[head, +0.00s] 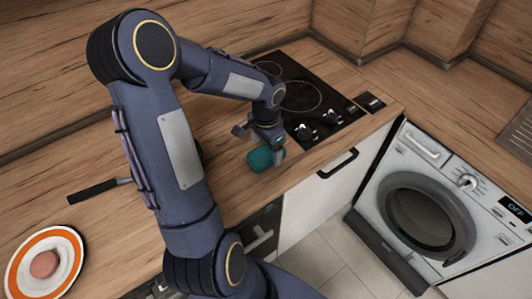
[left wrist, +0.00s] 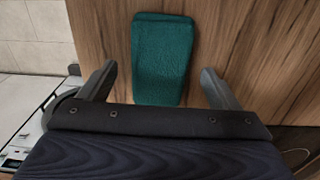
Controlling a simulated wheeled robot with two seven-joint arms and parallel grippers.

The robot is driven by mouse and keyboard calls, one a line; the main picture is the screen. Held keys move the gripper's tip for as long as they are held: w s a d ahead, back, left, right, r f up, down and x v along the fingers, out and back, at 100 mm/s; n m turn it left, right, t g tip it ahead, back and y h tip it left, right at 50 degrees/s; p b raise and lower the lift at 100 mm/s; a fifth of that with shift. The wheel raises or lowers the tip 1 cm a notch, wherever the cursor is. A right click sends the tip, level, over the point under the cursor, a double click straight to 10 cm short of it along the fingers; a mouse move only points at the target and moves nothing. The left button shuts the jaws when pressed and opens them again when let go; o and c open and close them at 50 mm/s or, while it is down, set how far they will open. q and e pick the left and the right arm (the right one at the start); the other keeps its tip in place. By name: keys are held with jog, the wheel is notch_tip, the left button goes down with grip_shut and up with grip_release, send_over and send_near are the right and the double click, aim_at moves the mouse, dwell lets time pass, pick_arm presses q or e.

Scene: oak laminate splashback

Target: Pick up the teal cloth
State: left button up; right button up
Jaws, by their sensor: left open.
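The teal cloth (head: 260,159) lies folded on the wooden counter, near its front edge and in front of the hob. In the left wrist view the cloth (left wrist: 161,60) is a longish folded pad on the wood. My left gripper (head: 277,150) is right at the cloth in the head view and partly covers it. In the left wrist view my left gripper (left wrist: 158,84) is open, with one finger on each side of the cloth and a gap to each. The near end of the cloth is hidden behind the gripper body. My right gripper is not in view.
A black hob (head: 305,97) with knobs lies just behind the cloth. An orange-rimmed plate (head: 17,270) with a pinkish item (head: 44,264) sits at the far left. A black handle (head: 92,191) sticks out from behind my arm. A washing machine (head: 447,152) stands at right.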

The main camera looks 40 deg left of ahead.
pick_arm(q)
notch_tip(320, 180, down, 2)
jog(key=shift+f, duration=0.2)
jog(key=c, duration=1.1)
jog(key=shift+r, duration=0.1)
jog(key=shift+r, duration=0.2)
notch_tip(320, 180, up, 2)
jog(key=shift+w+b, duration=0.1)
jog(key=shift+b, duration=0.4)
jog(key=shift+s+d+r+b, duration=0.1)
jog(key=shift+d+r+b, duration=0.35)
jog(key=shift+d+r, duration=1.6)
jog(key=shift+s+d+r+b, duration=0.1)
jog(key=shift+d+r+b, duration=0.4)
jog(key=shift+d+r, duration=1.55)
jog(key=shift+s+d+r+b, duration=0.1)
jog(key=shift+d+r+b, duration=0.35)
jog(key=shift+d+r, duration=1.6)
